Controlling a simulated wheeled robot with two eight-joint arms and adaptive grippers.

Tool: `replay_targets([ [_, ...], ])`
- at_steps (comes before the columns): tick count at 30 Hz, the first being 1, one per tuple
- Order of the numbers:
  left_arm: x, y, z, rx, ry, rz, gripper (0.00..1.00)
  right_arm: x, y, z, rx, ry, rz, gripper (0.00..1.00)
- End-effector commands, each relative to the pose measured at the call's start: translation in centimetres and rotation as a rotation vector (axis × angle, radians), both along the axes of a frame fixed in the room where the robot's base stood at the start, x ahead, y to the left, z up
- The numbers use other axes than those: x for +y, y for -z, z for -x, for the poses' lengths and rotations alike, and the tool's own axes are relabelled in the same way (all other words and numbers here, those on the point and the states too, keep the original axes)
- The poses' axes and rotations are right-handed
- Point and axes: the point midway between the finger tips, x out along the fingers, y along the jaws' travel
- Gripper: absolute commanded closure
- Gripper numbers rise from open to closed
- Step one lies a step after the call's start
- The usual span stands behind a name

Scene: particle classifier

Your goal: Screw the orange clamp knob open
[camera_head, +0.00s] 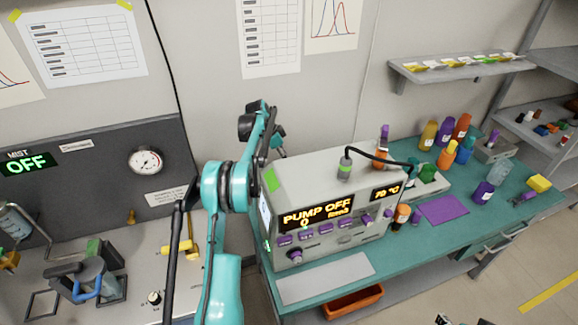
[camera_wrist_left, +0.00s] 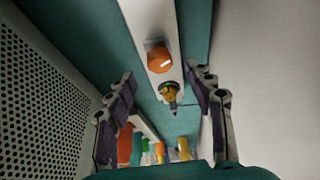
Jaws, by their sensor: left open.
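In the left wrist view the orange clamp knob (camera_wrist_left: 159,59) sits on a pale upright bar (camera_wrist_left: 150,22), with a small brass and dark fitting (camera_wrist_left: 169,92) just below it. My left gripper (camera_wrist_left: 161,76) is open, its two dark fingers on either side of the picture. The knob appears between and beyond the fingertips; nothing is held. In the head view my left arm reaches up and over behind the pump box (camera_head: 325,195). The left fingers and the clamp knob are hidden there.
A perforated grey panel (camera_wrist_left: 45,100) stands close on the left in the wrist view. Several coloured bottles show low between the fingers. In the head view, bottles and a purple mat (camera_head: 443,209) occupy the teal bench (camera_head: 415,243) right of the pump box.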

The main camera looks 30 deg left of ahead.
Motion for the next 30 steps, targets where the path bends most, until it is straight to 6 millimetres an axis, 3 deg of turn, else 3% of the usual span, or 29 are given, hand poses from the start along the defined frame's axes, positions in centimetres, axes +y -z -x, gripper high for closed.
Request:
replay_targets([
  [6, -0.9, 3.3, -1.0, 0.0, 0.001, 0.0, 0.47, 0.0, 1.2, 0.0, 0.0, 0.0, 0.0, 0.47],
  [15, -1.0, 3.7, -1.2, 0.0, -0.001, 0.0, 0.47, 0.0, 1.2, 0.0, 0.0, 0.0, 0.0, 0.47],
  [17, -1.0, 3.7, -1.2, 0.0, -0.001, 0.0, 0.6, 0.0, 1.2, 0.0, 0.0, 0.0, 0.0, 0.47],
  [21, -1.0, 3.7, -1.2, 0.0, -0.001, 0.0, 0.97, 0.0, 1.2, 0.0, 0.0, 0.0, 0.0, 0.47],
  [26, -1.1, 3.7, -1.2, 0.0, -0.011, 0.0, 0.97, 0.0, 1.2, 0.0, 0.0, 0.0, 0.0, 0.47],
  [30, -1.1, 3.7, -1.1, 0.001, -0.117, -0.002, 0.97, 0.0, 1.0, 0.0, 0.0, 0.0, 0.0, 0.47],
])
